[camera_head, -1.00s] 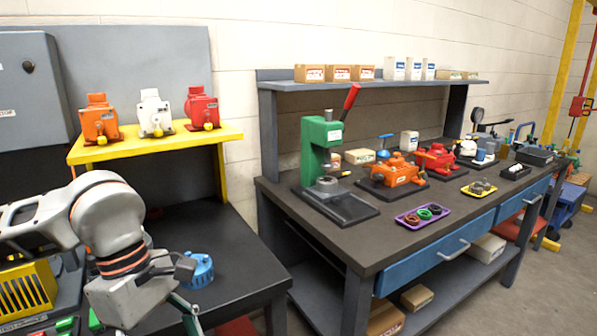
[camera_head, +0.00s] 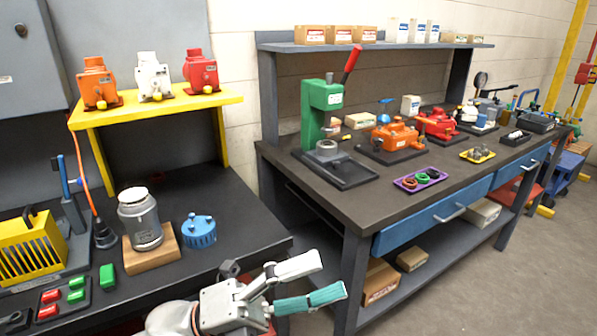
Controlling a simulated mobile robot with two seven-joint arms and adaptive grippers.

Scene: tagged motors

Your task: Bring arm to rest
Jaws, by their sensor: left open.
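My left gripper (camera_head: 311,283) is low in the head view, in front of the gap between the two benches. Its two fingers are apart, with nothing between them; one finger has a teal pad. The wrist shows at the bottom edge and the rest of the arm is out of view. My right gripper is not in view. An orange motor (camera_head: 97,84), a white motor (camera_head: 154,78) and a red motor (camera_head: 201,73) stand on the yellow shelf (camera_head: 175,108) above the left bench.
The left bench (camera_head: 235,229) holds a grey canister (camera_head: 143,220) on a wooden block, a blue round part (camera_head: 199,231) and a yellow rack (camera_head: 27,255). The right workbench (camera_head: 362,222) carries a green press (camera_head: 321,112) and more motors. Grey floor (camera_head: 482,290) is clear at lower right.

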